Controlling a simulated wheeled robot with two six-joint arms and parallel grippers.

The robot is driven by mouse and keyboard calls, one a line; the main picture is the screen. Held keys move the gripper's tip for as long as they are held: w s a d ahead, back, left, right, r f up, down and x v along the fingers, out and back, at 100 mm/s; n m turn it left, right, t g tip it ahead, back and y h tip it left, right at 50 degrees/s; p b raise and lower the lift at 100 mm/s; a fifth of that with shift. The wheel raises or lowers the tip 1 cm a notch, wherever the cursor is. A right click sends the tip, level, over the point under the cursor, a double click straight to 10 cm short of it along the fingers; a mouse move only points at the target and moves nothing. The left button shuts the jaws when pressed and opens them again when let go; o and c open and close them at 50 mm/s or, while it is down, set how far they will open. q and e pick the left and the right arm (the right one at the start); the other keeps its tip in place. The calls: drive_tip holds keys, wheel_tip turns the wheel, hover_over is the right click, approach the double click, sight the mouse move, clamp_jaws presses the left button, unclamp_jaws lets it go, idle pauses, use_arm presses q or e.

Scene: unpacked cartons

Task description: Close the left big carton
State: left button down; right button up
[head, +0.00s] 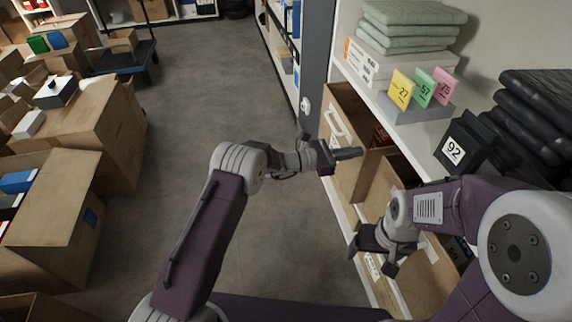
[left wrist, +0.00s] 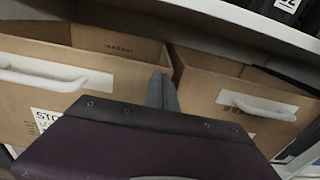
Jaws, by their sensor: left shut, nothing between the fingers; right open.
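The left big carton (head: 345,148) is a brown open-topped box with a white handle, at the far end of a low shelf, its front standing out past the shelf above. In the left wrist view the left carton (left wrist: 120,78) fills the left side. A second brown carton (head: 379,187) is right of it, with a white handle in the left wrist view (left wrist: 262,108). My left gripper (head: 357,153) is shut and empty, its fingers (left wrist: 162,92) by the left carton's right edge; contact is unclear. My right gripper (head: 370,257) is open near the nearer cartons.
The upper shelf (head: 400,130) overhangs the cartons and carries folded cloths (head: 412,22), number cards and a black box marked 92 (head: 458,150). Open cartons (head: 60,200) stand on the floor at left. The grey floor (head: 195,110) between is clear.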

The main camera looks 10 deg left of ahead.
sight(366, 149)
use_arm(q)
drive_tip(key=b+x, duration=0.1)
drive_tip(key=x, duration=0.3)
drive_tip(key=shift+f, duration=0.1)
drive_tip(key=shift+d, duration=0.1)
use_arm(e)
drive_tip(key=shift+a+f, duration=0.15)
drive_tip(key=shift+f, duration=0.45)
use_arm(q)
drive_tip(key=shift+w+r, duration=0.1)
drive_tip(key=shift+r, duration=0.25)
use_arm(e)
drive_tip(key=shift+s, duration=0.1)
